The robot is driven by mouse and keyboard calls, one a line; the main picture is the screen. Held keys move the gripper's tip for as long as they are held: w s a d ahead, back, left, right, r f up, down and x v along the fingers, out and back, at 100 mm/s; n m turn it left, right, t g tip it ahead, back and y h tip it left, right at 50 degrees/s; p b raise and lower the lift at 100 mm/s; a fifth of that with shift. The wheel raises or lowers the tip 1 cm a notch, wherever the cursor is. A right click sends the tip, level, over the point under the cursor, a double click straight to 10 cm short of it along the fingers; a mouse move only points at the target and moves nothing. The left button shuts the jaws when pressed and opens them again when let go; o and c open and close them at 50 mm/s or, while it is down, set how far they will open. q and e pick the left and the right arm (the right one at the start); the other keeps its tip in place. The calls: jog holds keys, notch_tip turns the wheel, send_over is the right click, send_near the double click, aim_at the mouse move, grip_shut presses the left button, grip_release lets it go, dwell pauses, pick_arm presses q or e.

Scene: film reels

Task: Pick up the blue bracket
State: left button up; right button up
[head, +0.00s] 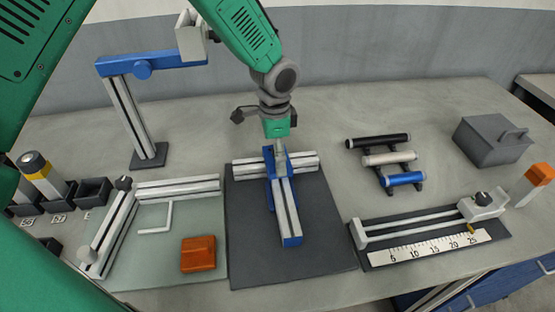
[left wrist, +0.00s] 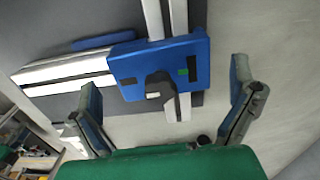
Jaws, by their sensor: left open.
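The blue bracket is a flat blue plate (left wrist: 185,60) with a black knob, seen in the left wrist view across pale aluminium rails. In the head view its blue edge (head: 268,161) shows at the crossing of the rails, partly hidden by my gripper. My left gripper (head: 281,152) points down over the bracket. In the left wrist view, the left gripper (left wrist: 165,88) is open, with one finger to each side of the plate and visible gaps between. Nothing is held. My right gripper is not seen.
The rails (head: 288,214) lie on a dark mat (head: 325,245). A stand with a blue arm (head: 165,63) rises behind on the left. An orange block (head: 198,254) lies on the glassy mat. A ruler fixture (head: 430,246), small cylinders (head: 390,159) and a grey box (head: 490,143) stand right.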

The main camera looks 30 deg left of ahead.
pick_arm(q)
notch_tip(320, 180, down, 3)
jog(key=shift+w+a+r, duration=0.1)
jog(key=shift+w, duration=0.05)
jog(key=shift+r, duration=0.1)
jog(key=c, duration=1.2)
